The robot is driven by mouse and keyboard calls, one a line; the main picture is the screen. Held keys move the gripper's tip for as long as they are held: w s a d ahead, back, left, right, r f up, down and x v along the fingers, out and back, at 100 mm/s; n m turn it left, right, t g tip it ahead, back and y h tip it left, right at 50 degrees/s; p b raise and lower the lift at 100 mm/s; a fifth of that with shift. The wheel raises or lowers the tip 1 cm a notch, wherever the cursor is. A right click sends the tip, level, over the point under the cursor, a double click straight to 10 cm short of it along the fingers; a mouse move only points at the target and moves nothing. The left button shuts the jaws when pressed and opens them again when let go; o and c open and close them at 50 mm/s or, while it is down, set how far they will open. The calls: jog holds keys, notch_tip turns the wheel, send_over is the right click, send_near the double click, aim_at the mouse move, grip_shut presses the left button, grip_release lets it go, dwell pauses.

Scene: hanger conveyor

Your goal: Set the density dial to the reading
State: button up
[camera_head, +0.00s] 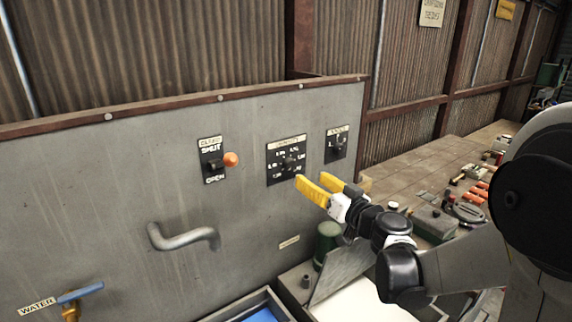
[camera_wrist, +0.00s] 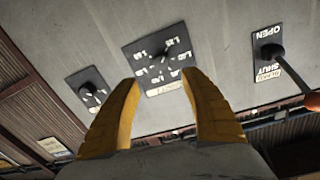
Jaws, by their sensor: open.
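The density dial is a black knob (camera_head: 290,164) on a dark square plate with white markings (camera_head: 272,178), set in a grey upright panel. In the wrist view the dial plate (camera_wrist: 130,52) shows upside down, with its knob (camera_wrist: 168,62) just beyond my fingertips. The markings are too small to read surely. My gripper (camera_head: 318,184) has yellow fingers, open and empty, in front of the panel, just below and right of the dial in the head view. In the wrist view my gripper (camera_wrist: 163,80) has its fingers apart, on either side of the plate's lower part. I cannot tell whether they touch anything.
A smaller dial plate (camera_head: 337,144) is right of the density dial. A lever with an orange knob (camera_head: 231,159), marked SHUT and OPEN, is left. A grey bent pipe (camera_head: 184,238) juts from the panel. A blue-handled water valve (camera_head: 80,292) is lower left. A cluttered bench (camera_head: 410,165) stands right.

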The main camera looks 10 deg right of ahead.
aim_at(292, 166)
jog(key=x, duration=1)
jog(key=shift+a+b, duration=0.2)
jog(key=shift+b, duration=0.15)
jog(key=shift+s, duration=0.1)
grip_shut()
